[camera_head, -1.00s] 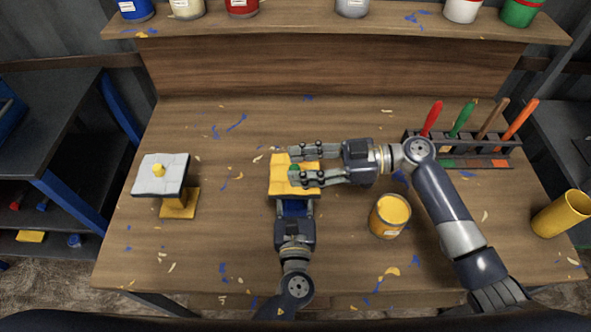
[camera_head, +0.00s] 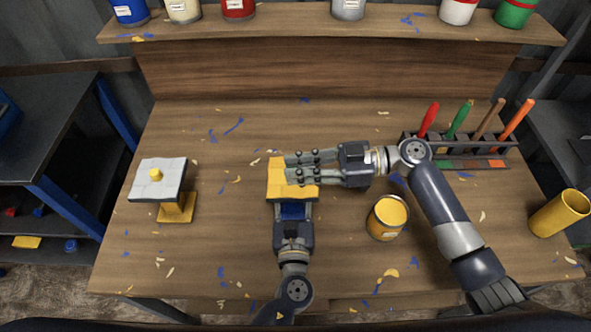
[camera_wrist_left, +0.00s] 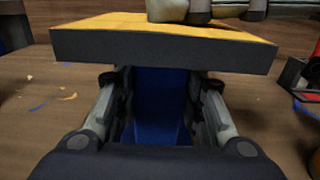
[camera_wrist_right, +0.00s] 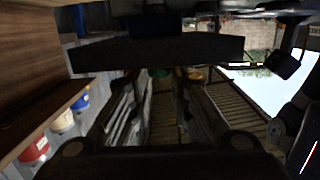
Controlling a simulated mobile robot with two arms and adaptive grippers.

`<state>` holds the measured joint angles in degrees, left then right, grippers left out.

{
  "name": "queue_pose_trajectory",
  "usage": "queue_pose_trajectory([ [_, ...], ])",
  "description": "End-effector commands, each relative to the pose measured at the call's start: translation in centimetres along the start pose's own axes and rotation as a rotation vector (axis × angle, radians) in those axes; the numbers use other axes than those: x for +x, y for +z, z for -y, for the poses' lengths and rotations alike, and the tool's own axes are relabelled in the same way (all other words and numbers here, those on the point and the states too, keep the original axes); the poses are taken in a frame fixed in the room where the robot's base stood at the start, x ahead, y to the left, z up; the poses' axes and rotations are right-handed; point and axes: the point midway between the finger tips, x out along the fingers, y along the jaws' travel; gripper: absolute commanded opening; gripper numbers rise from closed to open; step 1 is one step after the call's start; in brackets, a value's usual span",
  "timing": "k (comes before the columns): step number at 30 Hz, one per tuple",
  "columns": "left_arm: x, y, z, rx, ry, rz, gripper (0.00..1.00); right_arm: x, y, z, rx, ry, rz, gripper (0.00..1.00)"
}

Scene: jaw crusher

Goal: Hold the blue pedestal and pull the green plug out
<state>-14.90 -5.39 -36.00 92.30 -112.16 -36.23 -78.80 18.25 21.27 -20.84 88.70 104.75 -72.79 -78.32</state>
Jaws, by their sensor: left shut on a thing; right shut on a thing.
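The blue pedestal (camera_wrist_left: 157,105) stands under a square yellow top plate (camera_head: 277,180), which hides most of it in the head view. My left gripper (camera_head: 294,208) is below the plate's near edge, its fingers closed on both sides of the blue column. My right gripper (camera_head: 292,172) reaches in from the right over the yellow plate, its fingers close together. The green plug (camera_wrist_right: 160,73) shows between these fingertips in the right wrist view. The fingers cover it in the head view.
A second pedestal with a pale top (camera_head: 158,188) and yellow peg stands at left. An open yellow-filled can (camera_head: 387,218) is near my right arm. A tool rack (camera_head: 460,152) and yellow cup (camera_head: 559,213) are at right. Paint cans line the back shelf (camera_head: 300,25).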

Motion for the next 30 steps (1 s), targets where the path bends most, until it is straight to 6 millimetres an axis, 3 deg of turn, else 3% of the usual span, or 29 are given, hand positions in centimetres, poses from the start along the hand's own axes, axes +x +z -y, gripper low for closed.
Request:
queue_pose_trajectory([
  [2, 0.0, 0.3, 0.2, -0.005, -0.002, 0.005, 0.0, -0.3, 0.3, -0.1, 0.005, 0.008, 0.021, 0.08],
  [15, 0.1, 0.2, 0.0, -0.002, 0.002, 0.004, 0.0, -1.4, -8.1, -0.2, -0.002, 0.005, 0.012, 0.08],
  [20, 0.1, 0.2, -0.1, -0.002, 0.002, 0.004, 0.0, -1.5, -9.3, -0.1, 0.0, 0.005, 0.011, 0.08],
  [27, 0.1, 0.2, -0.1, -0.001, 0.002, 0.004, 0.0, -1.5, -9.5, -0.1, 0.001, 0.004, 0.01, 0.08],
  [28, 0.1, 0.2, -0.1, -0.001, 0.002, 0.004, 0.4, -1.5, -9.5, -0.1, 0.001, 0.004, 0.01, 0.08],
  [30, 0.1, 0.2, -0.1, -0.001, 0.002, 0.003, 0.56, -1.5, -9.5, -0.1, 0.001, 0.004, 0.01, 0.08],
])
